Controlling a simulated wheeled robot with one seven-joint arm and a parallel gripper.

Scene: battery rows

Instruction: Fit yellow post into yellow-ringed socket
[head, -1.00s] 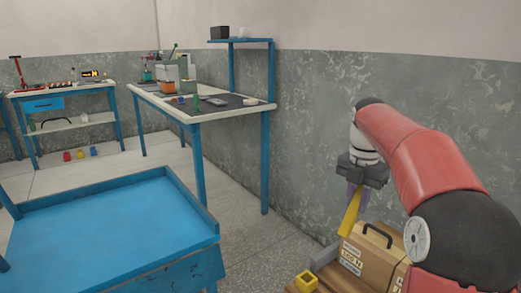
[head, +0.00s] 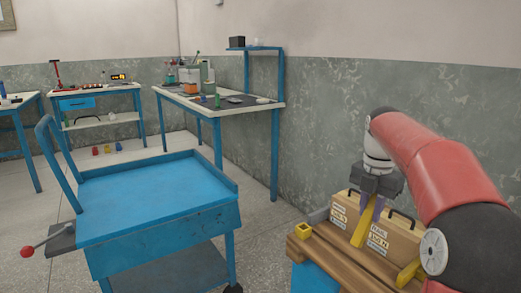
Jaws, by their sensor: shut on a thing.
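Whether the post's lower end touches the bench, I cannot tell.
The tan case (head: 400,240) with dark handles and printed labels stands behind the post. Another yellow piece (head: 408,272) lies at the bench's right, partly hidden by my arm. A blue cart (head: 150,195) stands left, with floor between. Worktables line the walls.

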